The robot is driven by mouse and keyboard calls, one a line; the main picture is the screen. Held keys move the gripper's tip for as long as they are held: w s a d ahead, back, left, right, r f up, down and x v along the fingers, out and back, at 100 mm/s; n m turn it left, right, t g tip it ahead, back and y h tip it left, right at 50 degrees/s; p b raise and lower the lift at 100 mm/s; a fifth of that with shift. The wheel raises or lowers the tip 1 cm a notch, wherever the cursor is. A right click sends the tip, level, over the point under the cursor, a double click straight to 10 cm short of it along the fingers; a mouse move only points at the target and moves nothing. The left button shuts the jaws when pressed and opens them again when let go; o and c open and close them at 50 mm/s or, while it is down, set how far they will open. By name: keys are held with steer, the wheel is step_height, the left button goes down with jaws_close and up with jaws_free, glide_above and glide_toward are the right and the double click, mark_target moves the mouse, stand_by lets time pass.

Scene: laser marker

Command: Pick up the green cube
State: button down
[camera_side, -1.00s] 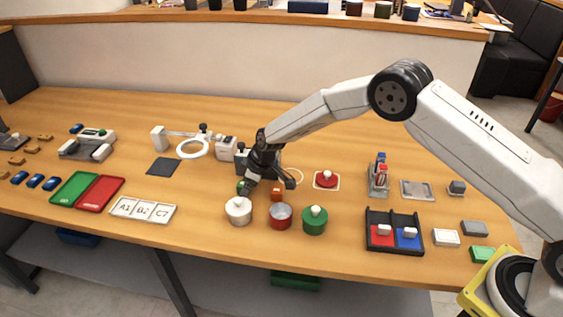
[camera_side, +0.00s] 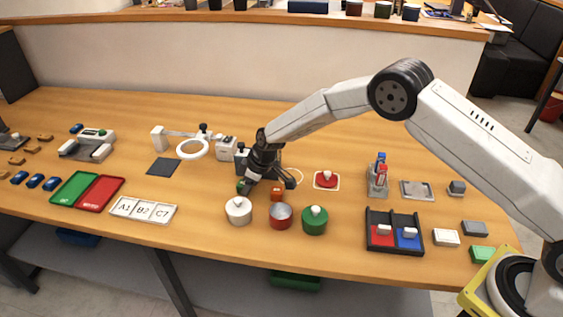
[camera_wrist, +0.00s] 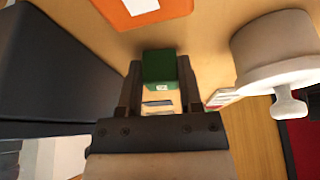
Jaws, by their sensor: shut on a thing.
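The green cube (camera_wrist: 160,68) shows in the wrist view between the tips of my gripper's fingers (camera_wrist: 160,80). My gripper is shut on it. In the side view only a small part of the green cube (camera_side: 240,188) shows beside the fingertips of my gripper (camera_side: 246,185), close to the table behind the white lidded pot. The side view does not clearly tell whether the cube touches the table.
A white lidded pot (camera_side: 238,211) stands just in front of my gripper. An orange cube (camera_side: 277,194) is to its right. A red pot (camera_side: 280,216) and a green lidded pot (camera_side: 315,221) stand in front.

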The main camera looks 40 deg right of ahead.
steer(key=shift+r, duration=0.8)
steer(key=s+d+r, duration=0.3)
steer(key=s+r, duration=0.8)
steer(key=s, duration=0.2)
steer(key=shift+s+r, duration=0.15)
steer(key=shift+s, duration=0.2)
steer(key=shift+d, duration=0.1)
